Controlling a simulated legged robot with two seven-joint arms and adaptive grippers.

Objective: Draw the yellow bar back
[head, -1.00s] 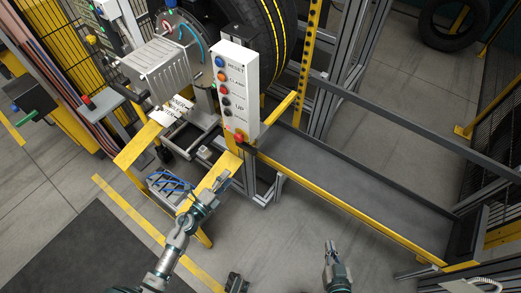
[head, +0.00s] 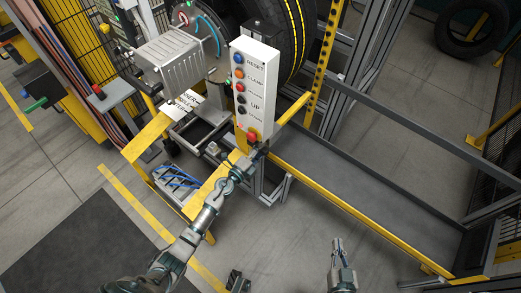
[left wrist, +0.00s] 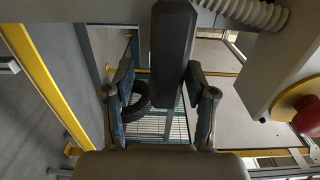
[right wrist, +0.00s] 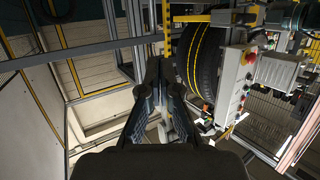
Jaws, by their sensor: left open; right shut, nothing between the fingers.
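A short yellow bar (head: 294,108) juts from beside the white control box (head: 254,86) toward the tyre side. A long yellow rail (head: 350,208) runs along the grey platform's near edge; I cannot tell which one is the task's bar. My left gripper (head: 258,152) is just below the box's red button (head: 253,135). In the left wrist view my left gripper (left wrist: 160,68) is open, with a dark block-like bar (left wrist: 173,50) between its fingers; contact is unclear. My right gripper (head: 338,245) is shut and empty, over the floor right of centre.
A tyre (head: 270,35) stands upright in the machine behind the box. A yellow-topped stand (head: 205,194) with a blue-wired tray (head: 175,180) is left of my left arm. A yellow perforated upright (head: 322,60) rises behind the short bar. Floor around my right gripper is clear.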

